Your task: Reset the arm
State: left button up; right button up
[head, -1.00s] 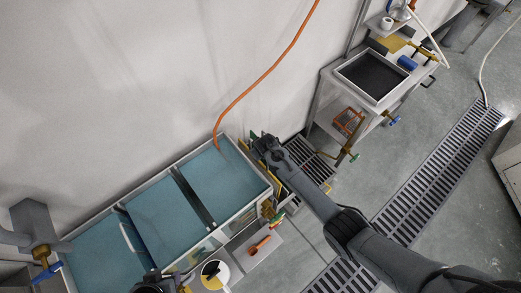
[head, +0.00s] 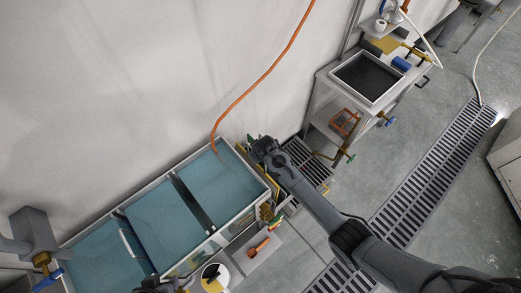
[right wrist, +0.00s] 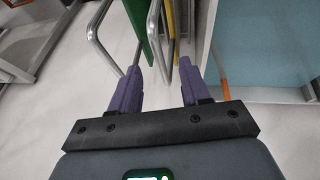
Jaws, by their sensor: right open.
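My right arm reaches in from the lower right in the head view. Its gripper end (head: 262,147) is beside the right end of the blue-surfaced basins, over the gap before the floor grate. In the right wrist view the two purple fingers of my right gripper (right wrist: 159,78) are apart, with nothing between them. Bent metal rails and green and yellow panels (right wrist: 155,35) lie beyond the fingertips; I cannot tell whether they touch. A dark part at the bottom edge of the head view looks like my left arm's end; its jaws cannot be made out.
Blue-surfaced basins (head: 171,237) line the wall. A small shelf with an orange-handled tool (head: 260,246) and a round white container (head: 214,272) stands in front. A cart with a black tray (head: 367,77) is at upper right. Floor grates (head: 430,165) cross the floor. An orange hose (head: 262,75) hangs along the wall.

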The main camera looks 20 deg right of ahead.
jog(key=v, duration=0.6)
jog(key=s+d+r+m, duration=0.1)
jog(key=s+r, duration=0.2)
jog(key=s, duration=0.8)
jog(key=s+d+r+g, duration=0.1)
jog(key=s+r, duration=0.2)
jog(key=s, duration=0.7)
jog(key=s+d+r+m, duration=0.1)
jog(key=s+r, duration=0.2)
jog(key=s, duration=0.8)
notch_tip(320, 180, up, 13)
jog(key=w+p, duration=0.1)
jog(key=p, duration=1.2)
notch_tip(320, 180, down, 66)
jog(key=b, duration=6.5)
jog(key=shift+d+y, duration=0.15)
jog(key=shift+y, duration=0.25)
jog(key=shift+w+r, duration=0.1)
jog(key=shift+r, duration=0.1)
